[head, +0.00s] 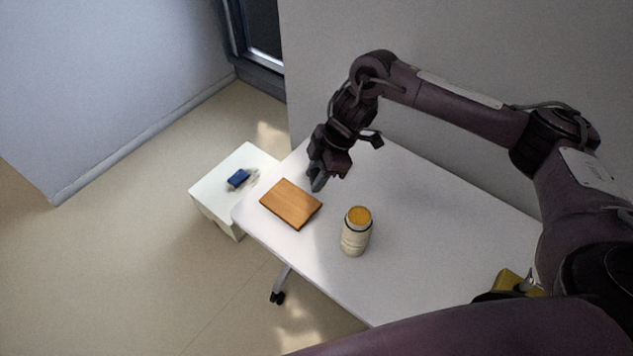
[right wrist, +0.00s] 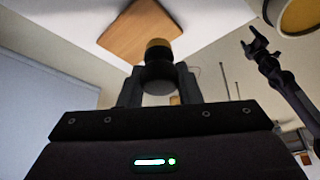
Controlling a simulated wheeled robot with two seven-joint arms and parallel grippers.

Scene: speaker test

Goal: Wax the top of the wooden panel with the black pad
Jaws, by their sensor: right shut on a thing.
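The wooden panel (head: 291,204) lies flat on the white table near its left end; it also shows in the right wrist view (right wrist: 138,30). My right gripper (head: 322,172) is just above the panel's upper right edge. It is shut on the black pad (right wrist: 158,78), a dark round piece with a yellowish end beyond it. In the head view the pad is hard to tell from the dark fingers. Whether it touches the panel is unclear. A dark arm, seemingly my left, ends in a small gripper (right wrist: 256,42); its opening is too small to judge.
A cream jar (head: 355,238) with an orange top stands on the white table (head: 440,215), right of the panel. A low white stand (head: 215,191) with a blue block (head: 238,177) is left of the table. A yellow object (head: 512,281) shows at lower right. A wall stands behind.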

